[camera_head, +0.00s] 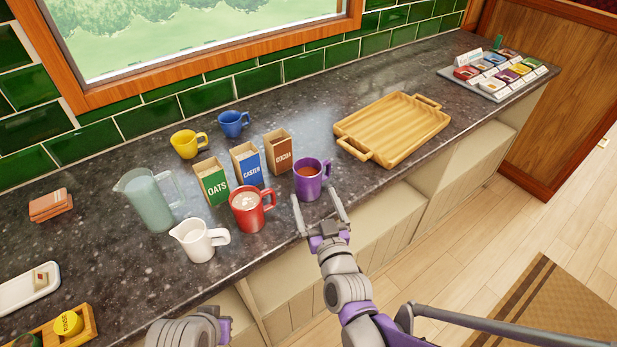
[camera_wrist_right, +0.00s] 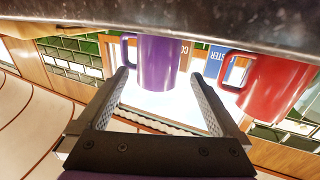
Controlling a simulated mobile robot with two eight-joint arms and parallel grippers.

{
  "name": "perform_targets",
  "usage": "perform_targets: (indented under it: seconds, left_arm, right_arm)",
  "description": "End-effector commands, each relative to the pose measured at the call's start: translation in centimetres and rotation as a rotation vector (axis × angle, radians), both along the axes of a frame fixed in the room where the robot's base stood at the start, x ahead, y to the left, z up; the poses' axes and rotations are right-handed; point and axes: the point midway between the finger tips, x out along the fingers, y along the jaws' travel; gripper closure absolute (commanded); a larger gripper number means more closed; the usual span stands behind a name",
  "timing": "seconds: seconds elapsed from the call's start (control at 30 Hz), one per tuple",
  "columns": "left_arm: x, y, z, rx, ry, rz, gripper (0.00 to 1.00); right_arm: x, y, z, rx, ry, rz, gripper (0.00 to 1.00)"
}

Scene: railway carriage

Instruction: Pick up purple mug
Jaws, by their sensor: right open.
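The purple mug (camera_head: 308,181) stands upright on the dark counter near its front edge, with a brown drink inside and its handle toward the right. My right gripper (camera_head: 320,205) is open, just in front of the mug at the counter edge. In the right wrist view the picture is upside down; the purple mug (camera_wrist_right: 158,62) hangs beyond and between the open fingers (camera_wrist_right: 165,95). I cannot tell whether a finger touches it. My left arm shows only partly at the bottom of the head view; its fingers are not seen.
A red mug (camera_head: 248,212) with a pale drink stands close left of the purple mug, also in the wrist view (camera_wrist_right: 278,88). A cocoa box (camera_head: 279,156) is right behind. A wooden tray (camera_head: 420,140) lies to the right. A white jug (camera_head: 198,242) stands left.

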Motion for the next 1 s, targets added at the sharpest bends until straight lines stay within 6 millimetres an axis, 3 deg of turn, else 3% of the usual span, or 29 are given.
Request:
perform_targets:
  seconds: [0.6,0.9,1.0]
  left_arm:
    - [0.2,0.0,1.0,0.0,-0.004,0.0,1.0]
    - [0.2,0.0,1.0,0.0,-0.004,0.0,1.0]
    - [0.2,0.0,1.0,0.0,-0.004,0.0,1.0]
  right_arm:
    - [7.2,1.6,0.8,-0.001,0.002,0.0,0.0]
    - [7.6,1.7,0.8,-0.001,0.003,0.0,0.0]
    - [7.6,1.7,0.8,-0.001,0.003,0.0,0.18]
